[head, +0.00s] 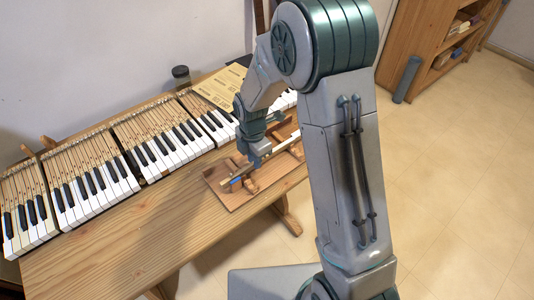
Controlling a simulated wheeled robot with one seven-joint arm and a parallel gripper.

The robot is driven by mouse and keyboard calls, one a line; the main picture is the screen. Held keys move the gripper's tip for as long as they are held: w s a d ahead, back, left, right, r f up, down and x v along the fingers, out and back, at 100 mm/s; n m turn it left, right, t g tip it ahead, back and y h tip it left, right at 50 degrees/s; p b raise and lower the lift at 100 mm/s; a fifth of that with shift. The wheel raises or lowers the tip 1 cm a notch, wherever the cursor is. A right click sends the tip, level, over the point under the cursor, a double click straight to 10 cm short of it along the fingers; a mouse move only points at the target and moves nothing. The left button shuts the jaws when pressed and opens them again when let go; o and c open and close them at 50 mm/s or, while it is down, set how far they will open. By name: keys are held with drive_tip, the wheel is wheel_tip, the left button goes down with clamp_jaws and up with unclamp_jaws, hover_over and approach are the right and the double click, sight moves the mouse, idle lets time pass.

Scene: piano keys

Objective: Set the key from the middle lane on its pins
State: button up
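My gripper (256,162) is low over a wooden rack board (236,204) near the table's right front edge. Its fingertips are small here and partly hidden, so I cannot tell whether they are open or shut on a key. A long pale key (238,177) with a blue mark near its front end lies along the rack, right beneath my gripper. I cannot make out the separate lanes. The keyboard (165,152) stands along the back of the table in several sections, with white and black keys and pale wooden key levers behind. Its right part is hidden by my arm.
A wooden shelf (432,50) and a grey cylinder (407,79) stand at the far right.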

clamp_jaws()
drive_tip(key=shift+r, duration=0.2)
drive_tip(key=shift+r+p, duration=1.25)
drive_tip(key=shift+r, duration=0.4)
drive_tip(key=shift+r, duration=0.1)
wheel_tip(320, 180, up, 5)
drive_tip(key=p, duration=0.3)
drive_tip(key=shift+f, duration=0.2)
